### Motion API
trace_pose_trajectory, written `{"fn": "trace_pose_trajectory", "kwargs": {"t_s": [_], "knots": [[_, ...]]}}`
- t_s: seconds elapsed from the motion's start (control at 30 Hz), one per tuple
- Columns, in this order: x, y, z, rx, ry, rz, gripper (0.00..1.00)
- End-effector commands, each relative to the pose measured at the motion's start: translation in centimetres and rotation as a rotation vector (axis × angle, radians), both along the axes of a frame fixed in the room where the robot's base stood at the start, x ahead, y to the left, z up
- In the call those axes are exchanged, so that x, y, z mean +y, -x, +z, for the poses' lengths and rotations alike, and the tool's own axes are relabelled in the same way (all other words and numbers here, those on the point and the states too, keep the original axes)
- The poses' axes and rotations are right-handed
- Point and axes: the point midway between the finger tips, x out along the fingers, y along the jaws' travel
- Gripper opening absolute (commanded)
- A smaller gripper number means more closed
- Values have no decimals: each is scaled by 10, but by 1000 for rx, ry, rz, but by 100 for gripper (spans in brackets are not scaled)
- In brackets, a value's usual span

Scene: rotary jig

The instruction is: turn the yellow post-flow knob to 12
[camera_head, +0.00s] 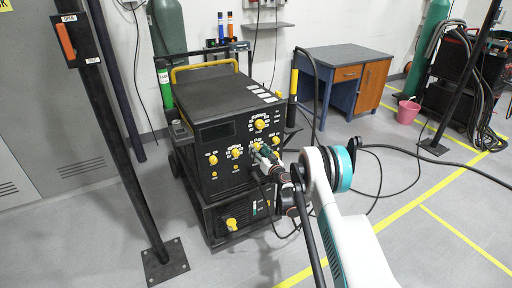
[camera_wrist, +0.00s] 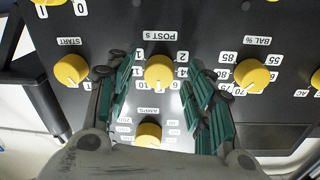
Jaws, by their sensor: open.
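The yellow post-flow knob (camera_wrist: 160,72), labelled "POST S", is at the centre of the wrist view, on a black panel. Its scale reads upside down, with 2, 4, 6 and 10 visible; labels at the left are partly covered by a finger. I cannot tell where its pointer stands. My gripper (camera_wrist: 158,78) is open, its green-padded fingers on the left and right of the knob, with gaps showing on both sides. In the head view my gripper (camera_head: 263,156) is at the front of the black welding machine (camera_head: 225,97) and hides part of its panel.
Close around are the yellow START knob (camera_wrist: 71,69) at left, the BAL % knob (camera_wrist: 252,75) at right and the AMPS knob (camera_wrist: 148,135) between the fingers, nearer the palm. A black post (camera_head: 122,150) stands left of the machine. Cables lie on the floor at right.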

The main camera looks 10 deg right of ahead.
Motion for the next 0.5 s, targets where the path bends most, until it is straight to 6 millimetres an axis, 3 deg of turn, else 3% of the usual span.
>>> {"fn": "trace_pose_trajectory", "kwargs": {"t_s": [0.33,0.5], "knots": [[1,-1,0,0,0,-1,49],[1,-1,0,0,0,-1,12]]}}
